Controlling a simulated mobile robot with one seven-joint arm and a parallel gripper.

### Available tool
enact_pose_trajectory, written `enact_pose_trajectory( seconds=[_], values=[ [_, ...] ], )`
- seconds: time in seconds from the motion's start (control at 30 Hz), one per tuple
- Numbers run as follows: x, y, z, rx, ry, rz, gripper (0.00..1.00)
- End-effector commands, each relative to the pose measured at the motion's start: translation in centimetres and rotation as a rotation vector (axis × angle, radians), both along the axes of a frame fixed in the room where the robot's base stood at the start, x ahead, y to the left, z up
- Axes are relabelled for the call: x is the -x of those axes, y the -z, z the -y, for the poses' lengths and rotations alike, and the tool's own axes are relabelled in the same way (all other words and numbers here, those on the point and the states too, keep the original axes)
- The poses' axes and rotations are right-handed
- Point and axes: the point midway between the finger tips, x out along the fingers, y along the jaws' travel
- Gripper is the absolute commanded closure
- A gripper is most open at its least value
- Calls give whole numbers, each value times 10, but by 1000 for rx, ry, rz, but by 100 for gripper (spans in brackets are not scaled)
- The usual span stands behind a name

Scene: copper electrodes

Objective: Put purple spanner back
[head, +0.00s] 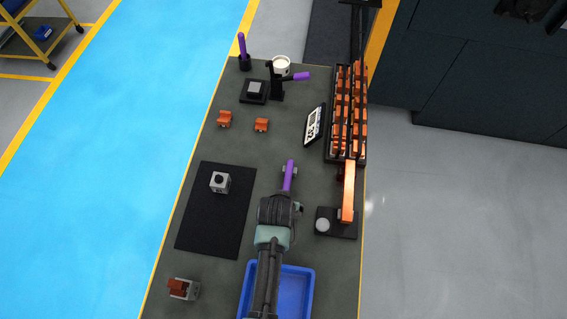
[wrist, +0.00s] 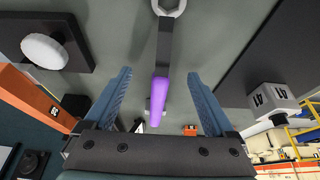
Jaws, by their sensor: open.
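The purple spanner (head: 289,177) has its purple handle pointing away from me, beyond my gripper, in the head view; the rest is hidden under my arm. The wrist view shows its purple handle (wrist: 160,98), dark shaft and grey ring end at the top edge. My gripper (wrist: 159,76) is open, with one blue finger on each side of the handle and gaps between. In the head view my gripper (head: 290,171) is over the middle of the table. I cannot tell the handle's exact height between the fingers. A purple-handled tool (head: 242,46) stands upright in a black holder at the far left.
A black stand with a purple lever (head: 300,76), a mug (head: 281,64) and a display (head: 314,124) stand farther back. The copper electrode rack (head: 333,155) is at right, a white-button box (head: 348,230) nearer. A grey cube (head: 220,182) sits left on a black mat (head: 205,225); a blue tray (head: 306,290) is in front.

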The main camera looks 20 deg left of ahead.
Motion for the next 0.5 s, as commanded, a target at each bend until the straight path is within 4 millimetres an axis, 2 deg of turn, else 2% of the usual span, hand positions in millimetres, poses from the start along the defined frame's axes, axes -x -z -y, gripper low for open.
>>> enact_pose_trajectory(
  seconds=[0.5],
  values=[
    [1, -5, 0, 0, 0, 1, 10]
  ],
)
